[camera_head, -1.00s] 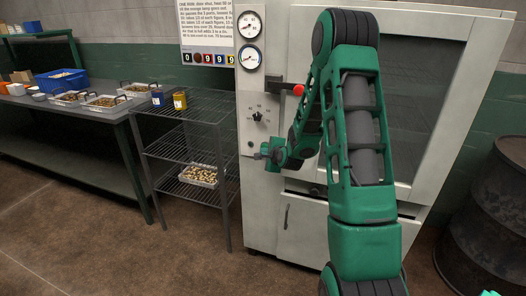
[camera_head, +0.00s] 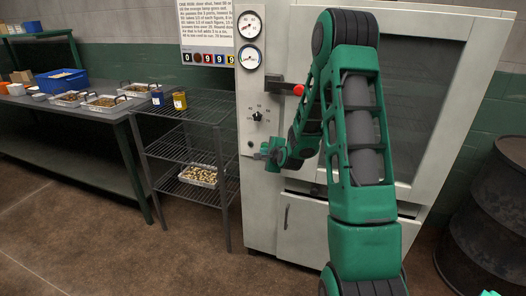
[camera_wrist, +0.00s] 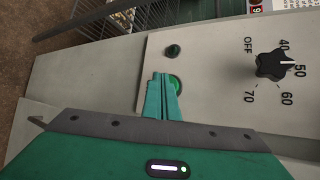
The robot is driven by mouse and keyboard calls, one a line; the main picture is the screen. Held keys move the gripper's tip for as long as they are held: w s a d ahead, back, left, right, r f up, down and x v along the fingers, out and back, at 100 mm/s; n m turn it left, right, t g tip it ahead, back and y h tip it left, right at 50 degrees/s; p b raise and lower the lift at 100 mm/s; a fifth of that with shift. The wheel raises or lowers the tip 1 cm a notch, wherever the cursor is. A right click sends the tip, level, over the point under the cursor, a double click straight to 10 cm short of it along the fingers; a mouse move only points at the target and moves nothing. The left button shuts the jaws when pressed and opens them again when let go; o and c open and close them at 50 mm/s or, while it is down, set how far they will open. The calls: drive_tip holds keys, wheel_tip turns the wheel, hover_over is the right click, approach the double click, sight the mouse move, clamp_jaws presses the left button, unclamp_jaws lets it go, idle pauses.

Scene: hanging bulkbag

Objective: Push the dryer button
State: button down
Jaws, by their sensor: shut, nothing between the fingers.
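The dryer (camera_head: 262,200) is a pale grey cabinet with a control panel on its left front. In the wrist view, a round green button (camera_wrist: 177,82) sits on the panel, partly hidden behind my fingertips. A smaller dark round fitting (camera_wrist: 173,50) is beside it, and a black dial (camera_wrist: 270,66) marked OFF and 40 to 70 is to the right. My gripper (camera_wrist: 161,77) is shut and empty, its tips right at the green button. I cannot tell whether they touch it. In the head view my gripper (camera_head: 260,153) is close to the panel, below the dial.
A red-tipped handle (camera_head: 298,89) and two gauges (camera_head: 249,41) are higher on the dryer. A wire rack (camera_head: 182,150) stands close on the left, with a tray (camera_head: 199,175) on it. A dark barrel (camera_head: 490,220) stands at the right.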

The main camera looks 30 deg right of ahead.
drive_tip(key=shift+d, duration=0.15)
drive_tip(key=shift+w+d+r, duration=0.1)
drive_tip(key=shift+w+d, duration=0.1)
drive_tip(key=shift+d, duration=0.1)
idle(0.5)
drive_tip(key=shift+s+a, duration=0.25)
drive_tip(key=shift+a, duration=0.1)
drive_tip(key=s+a, duration=0.3)
drive_tip(key=a, duration=0.1)
drive_tip(key=shift+s+a, duration=0.35)
drive_tip(key=shift+a, duration=0.05)
idle(0.3)
drive_tip(key=shift+s, duration=0.1)
idle(0.4)
